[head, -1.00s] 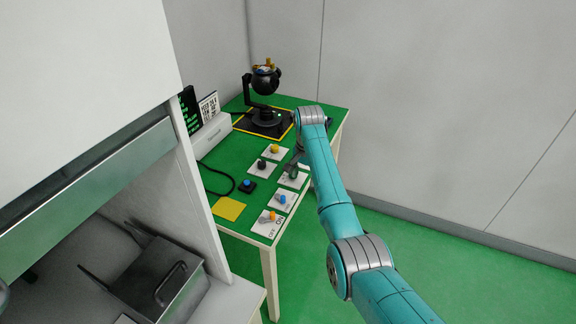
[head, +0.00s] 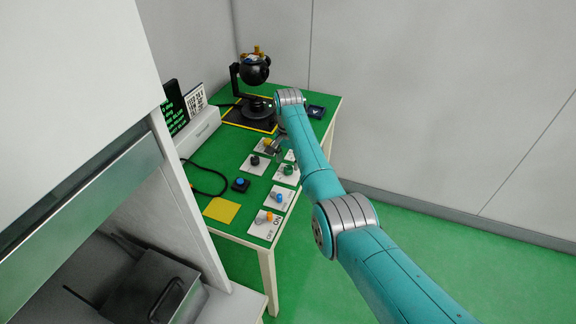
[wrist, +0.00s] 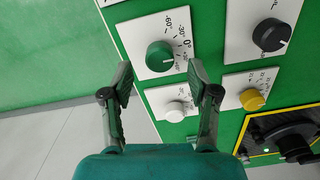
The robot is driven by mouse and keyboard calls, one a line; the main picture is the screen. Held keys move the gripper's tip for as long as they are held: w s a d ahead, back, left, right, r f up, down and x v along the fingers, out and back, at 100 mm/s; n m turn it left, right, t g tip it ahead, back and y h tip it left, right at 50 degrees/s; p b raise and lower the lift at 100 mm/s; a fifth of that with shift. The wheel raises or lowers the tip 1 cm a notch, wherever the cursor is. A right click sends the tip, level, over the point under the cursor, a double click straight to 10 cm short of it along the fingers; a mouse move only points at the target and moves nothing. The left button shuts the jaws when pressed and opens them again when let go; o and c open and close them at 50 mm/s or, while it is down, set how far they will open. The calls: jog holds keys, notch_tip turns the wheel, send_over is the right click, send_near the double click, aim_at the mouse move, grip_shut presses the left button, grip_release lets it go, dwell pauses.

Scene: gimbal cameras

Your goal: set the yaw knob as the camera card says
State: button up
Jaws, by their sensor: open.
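A green knob (wrist: 160,56) on a white plate has a scale with -60, -30 and 0 among its marks; it also shows in the head view (head: 288,170). I cannot read a yaw label. My gripper (wrist: 158,68) is open and empty in the wrist view, its fingertips low on either side of the green knob in the picture; contact is not visible. In the head view the gripper (head: 278,143) is partly hidden by my arm. The white card (head: 195,99) stands at the table's left back; its text is too small to read. The black gimbal camera (head: 254,70) stands at the back.
Nearby are a white knob (wrist: 175,111), a yellow knob (wrist: 252,98) and a black knob (wrist: 271,35). Closer on the green table are a blue knob (head: 278,196), an orange switch (head: 268,217) and a blue button (head: 241,184). A dark screen (head: 174,108) stands beside the card.

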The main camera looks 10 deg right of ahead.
aim_at(288, 171)
jog(key=shift+f, duration=1.35)
jog(key=shift+c, duration=0.3)
grip_shut()
